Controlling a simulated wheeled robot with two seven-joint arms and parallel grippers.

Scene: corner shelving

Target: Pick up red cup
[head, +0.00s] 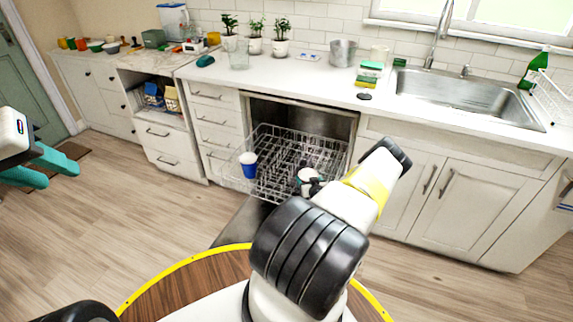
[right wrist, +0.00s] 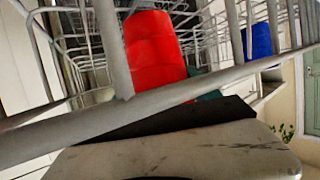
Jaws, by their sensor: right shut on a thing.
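The red cup (right wrist: 155,45) shows in the right wrist view, behind thick grey rack wires. It appears inside the dishwasher rack (head: 270,150); in the head view I cannot make it out. My right gripper (right wrist: 168,96) is at the cup's lower end and is shut on it, with small teal finger parts showing beside the cup. Rack wire and the gripper's own body hide most of the fingers. In the head view my right arm reaches down over the rack. My left gripper (head: 48,166) is at the left edge, its teal fingers apart and empty, far from the rack.
A blue cup (head: 248,168) with a white rim stands at the rack's left side. The rack is pulled out over the open dishwasher door (head: 240,222). Drawers (head: 213,115) and a cabinet (head: 440,185) flank it, with the counter (head: 300,75) above.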

